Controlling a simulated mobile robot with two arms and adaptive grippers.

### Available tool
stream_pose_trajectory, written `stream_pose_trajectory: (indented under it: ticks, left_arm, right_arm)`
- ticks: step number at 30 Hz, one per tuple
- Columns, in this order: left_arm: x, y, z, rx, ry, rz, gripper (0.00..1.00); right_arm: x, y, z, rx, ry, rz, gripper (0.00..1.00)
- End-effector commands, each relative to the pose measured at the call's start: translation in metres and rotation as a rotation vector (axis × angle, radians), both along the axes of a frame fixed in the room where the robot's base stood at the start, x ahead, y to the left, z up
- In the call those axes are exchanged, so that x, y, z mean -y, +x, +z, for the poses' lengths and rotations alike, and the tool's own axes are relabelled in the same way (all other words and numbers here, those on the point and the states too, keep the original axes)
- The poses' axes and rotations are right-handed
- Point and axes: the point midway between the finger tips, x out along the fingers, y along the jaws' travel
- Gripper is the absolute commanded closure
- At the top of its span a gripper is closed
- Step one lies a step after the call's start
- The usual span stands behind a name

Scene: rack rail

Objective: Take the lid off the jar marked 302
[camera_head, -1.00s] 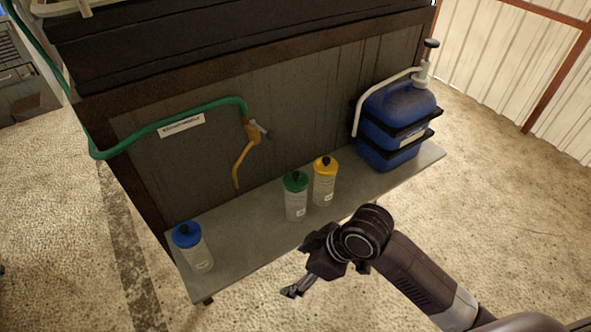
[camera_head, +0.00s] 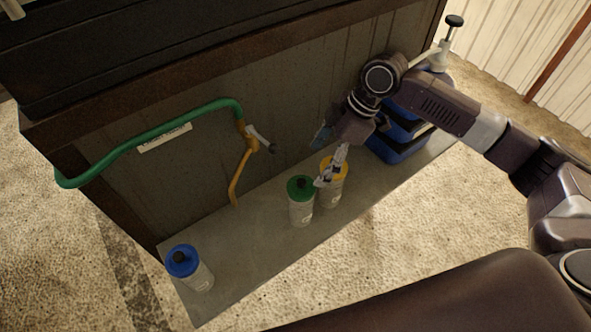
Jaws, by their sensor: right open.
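Three clear jars with coloured lids stand upright on the grey shelf (camera_head: 245,235). The green-lidded jar (camera_head: 301,212) and the yellow-lidded jar (camera_head: 331,196) stand close together near the middle. The blue-lidded jar (camera_head: 198,276) stands alone at the near left end. All three lids are on, each with a dark knob. The labels are too small to read, so I cannot tell which jar is 302. My right gripper (camera_head: 330,167) is open, empty and over the yellow lid, hiding part of it. I cannot tell whether it touches. My left gripper is not in view.
A blue canister (camera_head: 402,150) with a white pump stands at the right end, partly behind my arm. The shelf between the blue and green lids is clear.

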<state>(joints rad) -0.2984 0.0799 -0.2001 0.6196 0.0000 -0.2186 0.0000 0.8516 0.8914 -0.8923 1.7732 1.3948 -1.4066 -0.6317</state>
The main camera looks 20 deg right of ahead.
Motion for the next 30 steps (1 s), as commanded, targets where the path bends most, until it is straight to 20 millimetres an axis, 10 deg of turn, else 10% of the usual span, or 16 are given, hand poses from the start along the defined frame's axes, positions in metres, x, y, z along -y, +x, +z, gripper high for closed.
stream_pose_trajectory:
  ticks: [25,30]
  left_arm:
    - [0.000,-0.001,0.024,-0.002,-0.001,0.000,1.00]
    - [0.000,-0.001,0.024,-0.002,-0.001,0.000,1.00]
  right_arm:
    - [-0.033,0.002,-0.068,-0.001,-0.002,0.001,0.26]
    - [-0.033,0.002,-0.068,-0.001,-0.002,0.001,0.43]
